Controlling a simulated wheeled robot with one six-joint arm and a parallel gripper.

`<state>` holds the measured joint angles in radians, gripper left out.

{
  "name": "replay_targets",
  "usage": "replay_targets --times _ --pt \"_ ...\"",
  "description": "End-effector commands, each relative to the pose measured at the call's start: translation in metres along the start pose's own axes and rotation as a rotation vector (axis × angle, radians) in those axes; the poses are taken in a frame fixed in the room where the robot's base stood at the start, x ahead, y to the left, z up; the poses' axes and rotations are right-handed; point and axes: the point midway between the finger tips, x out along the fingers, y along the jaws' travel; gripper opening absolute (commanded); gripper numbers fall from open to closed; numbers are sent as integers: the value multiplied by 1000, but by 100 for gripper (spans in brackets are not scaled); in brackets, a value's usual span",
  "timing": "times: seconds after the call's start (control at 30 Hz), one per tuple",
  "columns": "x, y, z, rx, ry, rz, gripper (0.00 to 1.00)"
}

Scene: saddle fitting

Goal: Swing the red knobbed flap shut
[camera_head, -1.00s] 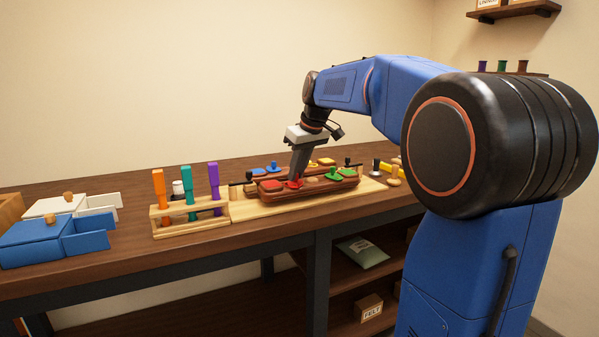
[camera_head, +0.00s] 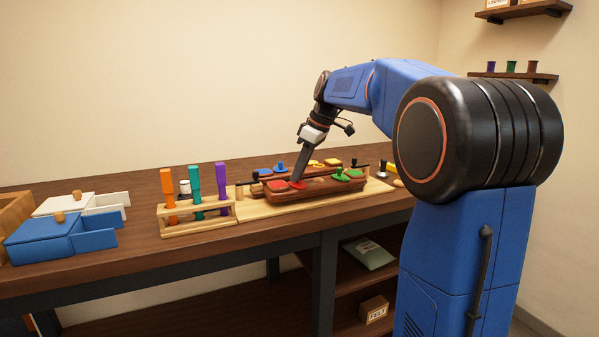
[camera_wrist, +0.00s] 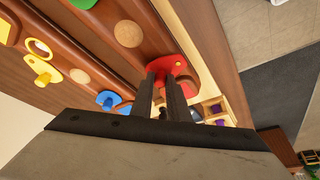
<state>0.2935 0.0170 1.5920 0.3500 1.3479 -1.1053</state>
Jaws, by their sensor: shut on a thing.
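The red knobbed flap (camera_head: 299,186) lies on the front dark-wood bar (camera_head: 318,188), just right of a raised red pad (camera_head: 277,186). In the wrist view the red flap (camera_wrist: 178,64) shows at the fingertips, partly hidden by them. My gripper (camera_wrist: 160,85) is shut on the flap's red knob, with one finger on each side. In the head view my gripper (camera_head: 299,180) slants down to the flap from the upper right.
A green flap (camera_head: 340,175) sits at the same bar's right end. Behind are a blue flap (camera_head: 281,167) and a yellow flap (camera_head: 316,163). A rack (camera_head: 197,226) of coloured-handled tools stands left, beyond it a blue box (camera_head: 40,237). Black-tipped posts stand near the bars' ends.

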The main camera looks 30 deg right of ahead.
Motion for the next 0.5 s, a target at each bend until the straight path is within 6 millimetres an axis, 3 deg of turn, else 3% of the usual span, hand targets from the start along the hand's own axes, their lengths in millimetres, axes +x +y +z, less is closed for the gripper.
replay_targets --times 0.3,0.33,0.4,0.5 --pt "0 0 0 -1 -1 -2 0" --pt "0 0 0 -1 -1 -2 17" --pt "0 0 0 0 -1 -2 33" --pt "0 0 0 0 -1 -1 33"
